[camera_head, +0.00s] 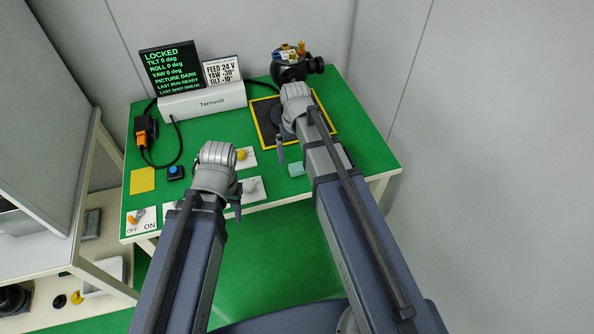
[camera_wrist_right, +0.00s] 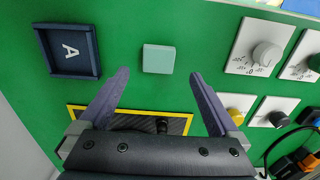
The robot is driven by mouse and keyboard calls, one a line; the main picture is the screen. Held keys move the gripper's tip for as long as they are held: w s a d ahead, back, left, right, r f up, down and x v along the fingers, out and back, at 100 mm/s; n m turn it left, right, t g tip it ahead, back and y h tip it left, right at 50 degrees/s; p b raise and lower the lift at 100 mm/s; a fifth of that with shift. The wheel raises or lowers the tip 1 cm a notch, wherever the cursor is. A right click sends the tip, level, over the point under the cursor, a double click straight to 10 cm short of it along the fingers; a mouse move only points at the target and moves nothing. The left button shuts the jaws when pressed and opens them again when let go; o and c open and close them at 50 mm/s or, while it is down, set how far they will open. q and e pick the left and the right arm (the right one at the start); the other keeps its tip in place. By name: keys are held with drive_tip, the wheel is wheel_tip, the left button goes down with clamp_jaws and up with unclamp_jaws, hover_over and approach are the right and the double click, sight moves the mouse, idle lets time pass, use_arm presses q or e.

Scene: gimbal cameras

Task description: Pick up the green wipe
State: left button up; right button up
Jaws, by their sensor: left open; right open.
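The green wipe (camera_head: 296,169) is a small pale teal square pad lying on the green table near its front edge, partly beside my right forearm. In the right wrist view the wipe (camera_wrist_right: 158,58) lies flat, between and slightly beyond the fingertips. My right gripper (camera_wrist_right: 160,74) is open and empty, with its two fingers apart and not touching the wipe. In the head view a finger of my right gripper (camera_head: 281,150) shows left of the forearm; the rest is hidden. My left gripper (camera_head: 237,203) is over the front of the table, left of the wipe, open and mostly hidden by its arm.
A dark tray marked A (camera_wrist_right: 98,72) lies beside the wipe. White dial plates (camera_wrist_right: 254,66) and a yellow knob (camera_head: 241,154) are on its other side. A yellow-edged black mat (camera_head: 259,119) lies behind, with a black gimbal camera (camera_head: 288,70) at the back.

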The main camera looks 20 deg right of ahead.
sight(297, 166)
wheel_tip(297, 166, down, 4)
drive_tip(key=b, duration=0.3)
drive_tip(key=shift+d+f+b, duration=0.15)
drive_tip(key=shift+f+b, duration=0.1)
drive_tip(key=shift+b, duration=0.1)
drive_tip(key=shift+r, duration=0.1)
drive_tip(key=c, duration=1.4)
wheel_tip(297, 166, up, 10)
drive_tip(key=p, duration=1)
